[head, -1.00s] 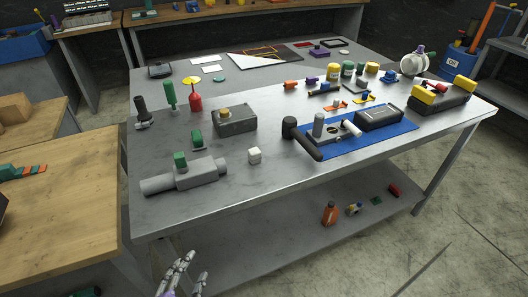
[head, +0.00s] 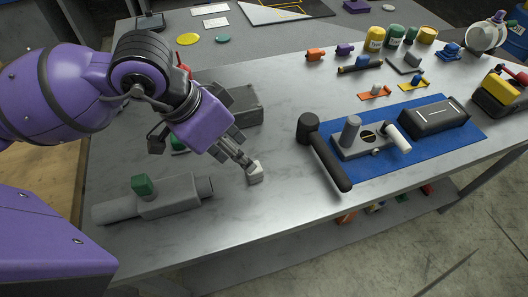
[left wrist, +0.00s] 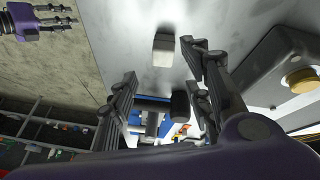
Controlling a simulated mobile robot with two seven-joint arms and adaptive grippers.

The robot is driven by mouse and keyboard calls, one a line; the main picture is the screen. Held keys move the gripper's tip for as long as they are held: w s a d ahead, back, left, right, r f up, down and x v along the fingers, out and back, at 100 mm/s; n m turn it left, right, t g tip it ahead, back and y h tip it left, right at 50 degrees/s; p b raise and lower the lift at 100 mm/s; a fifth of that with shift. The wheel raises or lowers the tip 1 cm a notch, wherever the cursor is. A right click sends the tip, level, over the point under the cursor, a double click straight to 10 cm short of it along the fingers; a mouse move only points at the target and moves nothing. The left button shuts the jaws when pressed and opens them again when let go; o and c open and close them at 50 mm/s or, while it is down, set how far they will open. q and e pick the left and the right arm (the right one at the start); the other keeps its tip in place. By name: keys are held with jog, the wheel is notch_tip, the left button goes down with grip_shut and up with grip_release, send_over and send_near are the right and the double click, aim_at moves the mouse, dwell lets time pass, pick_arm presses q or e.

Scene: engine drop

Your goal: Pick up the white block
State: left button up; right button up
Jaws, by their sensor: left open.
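The small white block (head: 255,173) sits on the grey metal table near its front edge. My left gripper (head: 243,160) reaches down from the upper left, its fingertips right at the block's upper left side. In the left wrist view the white block (left wrist: 163,48) lies ahead of the spread fingers (left wrist: 160,78), slightly past their tips. The left gripper is open and empty; whether a finger touches the block I cannot tell. My right gripper (left wrist: 58,20) shows at the top left of the left wrist view, too small to judge its opening.
A grey cylindrical part with a green knob (head: 160,196) lies left of the block. A grey box (head: 243,105) stands behind my left gripper. A black mallet (head: 325,152) and a blue mat (head: 440,148) lie to the right. The table just in front of the block is clear.

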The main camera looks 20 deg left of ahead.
aim_at(254, 173)
pick_arm(q)
jog(key=shift+x, duration=0.9)
jog(key=shift+p+x, duration=0.7)
jog(key=shift+x, duration=2)
jog(key=shift+a, duration=0.1)
jog(key=c, duration=1.1)
grip_shut()
